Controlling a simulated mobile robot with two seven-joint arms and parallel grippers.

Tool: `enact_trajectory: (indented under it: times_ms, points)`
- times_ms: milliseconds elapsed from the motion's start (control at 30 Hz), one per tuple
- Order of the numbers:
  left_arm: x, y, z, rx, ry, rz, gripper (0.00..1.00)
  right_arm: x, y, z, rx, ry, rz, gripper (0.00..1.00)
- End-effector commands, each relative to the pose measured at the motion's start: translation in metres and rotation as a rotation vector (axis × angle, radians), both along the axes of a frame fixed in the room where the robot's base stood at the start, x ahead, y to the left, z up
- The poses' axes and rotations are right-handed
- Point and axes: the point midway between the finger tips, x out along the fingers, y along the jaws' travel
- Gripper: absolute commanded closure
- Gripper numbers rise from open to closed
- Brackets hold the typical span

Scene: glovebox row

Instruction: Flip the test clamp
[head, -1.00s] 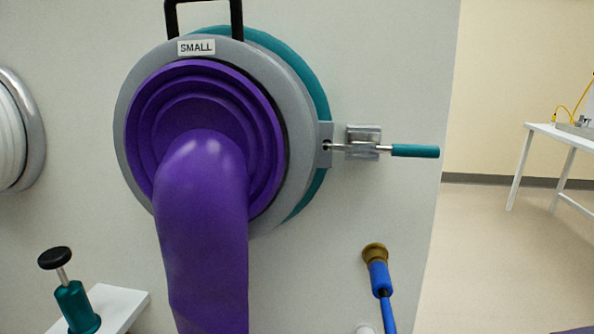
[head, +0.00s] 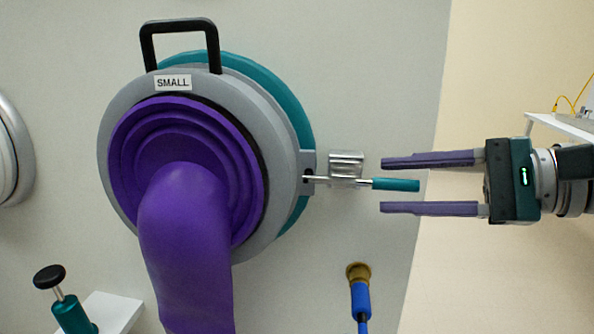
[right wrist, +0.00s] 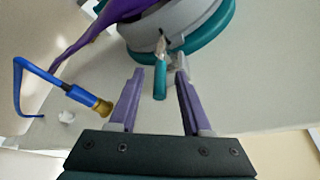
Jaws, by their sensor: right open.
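The test clamp (head: 345,170) is a silver toggle on the panel at the right edge of the grey port ring. Its teal-tipped handle (head: 396,185) points right, and its rod reaches the ring's bracket. My right gripper (head: 381,185) comes in from the right. It is open and empty, its purple fingers pointing left, above and below the line of the handle. In the right wrist view the teal handle (right wrist: 160,82) lies ahead, between the fingertips or just beyond; contact cannot be told. My left gripper is not in view.
The round port labelled SMALL (head: 173,83) carries a purple glove (head: 185,245) and a black handle (head: 180,24). A blue hose with a brass fitting (head: 358,272) is below the clamp. A teal plunger (head: 75,315) stands on a white shelf at lower left.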

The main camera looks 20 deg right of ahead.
Motion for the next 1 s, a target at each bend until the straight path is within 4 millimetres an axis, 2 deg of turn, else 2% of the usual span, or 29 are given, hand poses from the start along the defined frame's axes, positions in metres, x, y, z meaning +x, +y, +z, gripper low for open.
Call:
enact_trajectory:
  times_ms: [133, 433, 833, 1000]
  points:
    - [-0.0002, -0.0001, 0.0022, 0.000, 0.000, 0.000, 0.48, 0.0070, 0.0060, -0.0014, 0.000, -0.001, 0.000, 0.52]
    - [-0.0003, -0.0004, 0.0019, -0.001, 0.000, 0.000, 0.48, 0.0078, 0.0073, -0.0029, -0.001, 0.000, 0.001, 0.53]
    - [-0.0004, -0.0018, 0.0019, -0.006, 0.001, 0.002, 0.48, 0.0076, 0.0073, -0.0028, -0.002, 0.000, 0.002, 0.98]
    - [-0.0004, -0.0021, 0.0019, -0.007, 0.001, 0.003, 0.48, 0.0076, 0.0073, -0.0029, -0.002, 0.001, 0.001, 1.00]
